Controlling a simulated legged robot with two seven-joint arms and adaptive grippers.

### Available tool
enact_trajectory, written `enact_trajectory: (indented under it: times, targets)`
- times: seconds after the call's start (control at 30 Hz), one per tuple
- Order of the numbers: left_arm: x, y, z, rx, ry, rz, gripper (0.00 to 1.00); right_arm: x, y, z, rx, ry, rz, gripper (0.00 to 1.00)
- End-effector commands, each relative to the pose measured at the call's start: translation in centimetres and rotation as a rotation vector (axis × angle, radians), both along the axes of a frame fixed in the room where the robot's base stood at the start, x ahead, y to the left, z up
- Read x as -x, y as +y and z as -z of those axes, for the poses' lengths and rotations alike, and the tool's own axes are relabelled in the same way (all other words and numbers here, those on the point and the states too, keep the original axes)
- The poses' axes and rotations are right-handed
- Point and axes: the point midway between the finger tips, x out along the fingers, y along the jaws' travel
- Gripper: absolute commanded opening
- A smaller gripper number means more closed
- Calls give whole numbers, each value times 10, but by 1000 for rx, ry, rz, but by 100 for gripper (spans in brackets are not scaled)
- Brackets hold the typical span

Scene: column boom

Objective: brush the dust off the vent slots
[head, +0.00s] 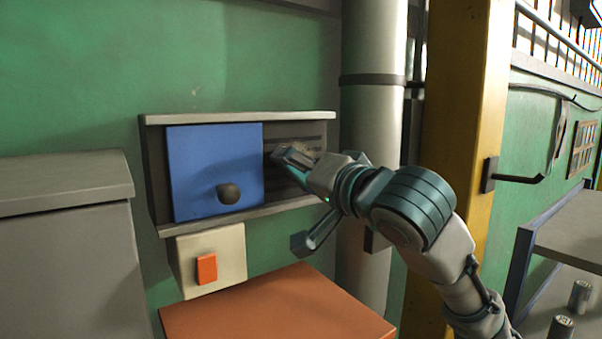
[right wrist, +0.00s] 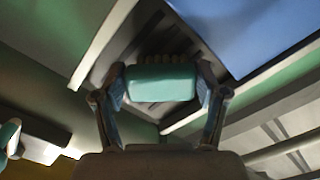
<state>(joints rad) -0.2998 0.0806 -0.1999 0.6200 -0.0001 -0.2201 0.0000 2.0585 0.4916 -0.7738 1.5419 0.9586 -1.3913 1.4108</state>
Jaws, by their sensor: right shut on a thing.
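The vent slots (head: 310,135) are dark horizontal grooves in the right part of a grey wall frame. A pale, dusty-looking patch shows on them just above my right gripper (head: 285,157). A blue panel (head: 205,165) with a dark round knob (head: 228,193) covers the left part of the frame. My right gripper is at the slots, right of the panel. In the right wrist view it is shut on a teal brush (right wrist: 160,83), whose bristles point at the dark slots (right wrist: 190,40). I cannot tell if the bristles touch. My left gripper is not in view.
A cream box with an orange button (head: 207,269) sits just below the frame. An orange-brown surface (head: 275,310) lies under it. A grey cabinet (head: 65,250) stands at left. A grey pipe (head: 370,60) and a yellow column (head: 460,80) rise at right.

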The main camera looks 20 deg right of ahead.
Motion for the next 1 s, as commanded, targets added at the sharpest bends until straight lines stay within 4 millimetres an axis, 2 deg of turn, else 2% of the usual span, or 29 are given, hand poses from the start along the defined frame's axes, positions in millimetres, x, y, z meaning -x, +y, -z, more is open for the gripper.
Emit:
enact_trajectory:
  times: [0.3,0.53,1.0]
  targets:
    - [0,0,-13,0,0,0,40,-12,-30,-12,-2,2,3,44]
    - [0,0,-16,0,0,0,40,-14,-40,-15,-2,1,3,44]
    - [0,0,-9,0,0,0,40,-2,0,-14,0,0,0,44]
